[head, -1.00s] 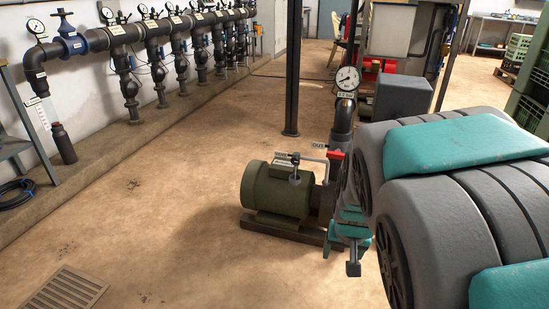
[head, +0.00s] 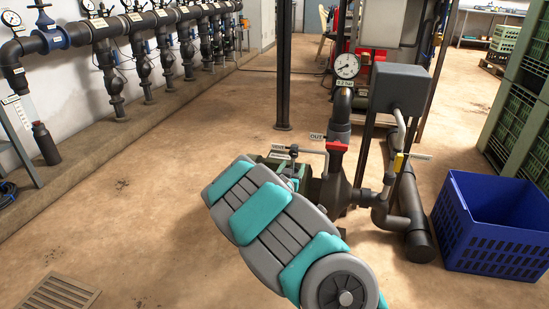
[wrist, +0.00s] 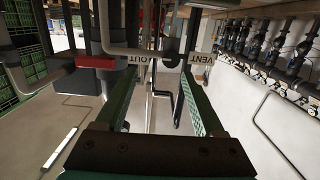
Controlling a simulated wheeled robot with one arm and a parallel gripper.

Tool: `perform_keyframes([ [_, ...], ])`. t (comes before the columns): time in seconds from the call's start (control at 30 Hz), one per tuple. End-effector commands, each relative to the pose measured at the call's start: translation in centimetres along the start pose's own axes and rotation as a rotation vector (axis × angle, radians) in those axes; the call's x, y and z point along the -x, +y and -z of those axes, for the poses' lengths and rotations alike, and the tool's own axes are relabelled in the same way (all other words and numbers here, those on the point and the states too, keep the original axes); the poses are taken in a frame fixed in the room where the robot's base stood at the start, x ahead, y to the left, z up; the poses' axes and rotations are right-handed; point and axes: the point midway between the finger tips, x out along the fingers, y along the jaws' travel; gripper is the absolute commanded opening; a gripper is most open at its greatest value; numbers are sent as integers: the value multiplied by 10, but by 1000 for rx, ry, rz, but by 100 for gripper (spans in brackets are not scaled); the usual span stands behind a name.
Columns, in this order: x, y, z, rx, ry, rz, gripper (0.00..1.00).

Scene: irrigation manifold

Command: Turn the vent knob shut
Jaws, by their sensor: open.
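The pump's VENT tag (head: 279,150) and what looks like the small dark vent knob (head: 294,149) show in the head view just beyond my arm. In the wrist view the VENT tag (wrist: 203,66) is upside down, with the dark round knob (wrist: 172,59) to its left. My gripper (wrist: 158,76) is open, its two green fingers apart with nothing clearly between them. The knob appears beyond the fingertips; I cannot tell the gap or any contact. In the head view my arm hides the gripper and most of the green pump.
A red handle (head: 337,147) with an OUT tag (head: 317,137) sits close right of the vent. A pressure gauge (head: 346,66) tops the pipe. A yellow handle (head: 398,162) and blue crate (head: 497,235) stand right. Floor at left is open.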

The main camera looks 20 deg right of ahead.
Motion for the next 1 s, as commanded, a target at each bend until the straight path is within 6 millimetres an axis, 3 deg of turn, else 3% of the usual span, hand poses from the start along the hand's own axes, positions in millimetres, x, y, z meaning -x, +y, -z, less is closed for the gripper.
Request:
perform_keyframes([
  [0.03,-2,-1,-7,2,26,-1,70],
  [0.33,-12,-2,-6,-1,90,-2,70],
  [0.7,-59,-2,-1,-3,89,-1,70],
  [1.0,-81,-2,0,-1,89,0,70],
])
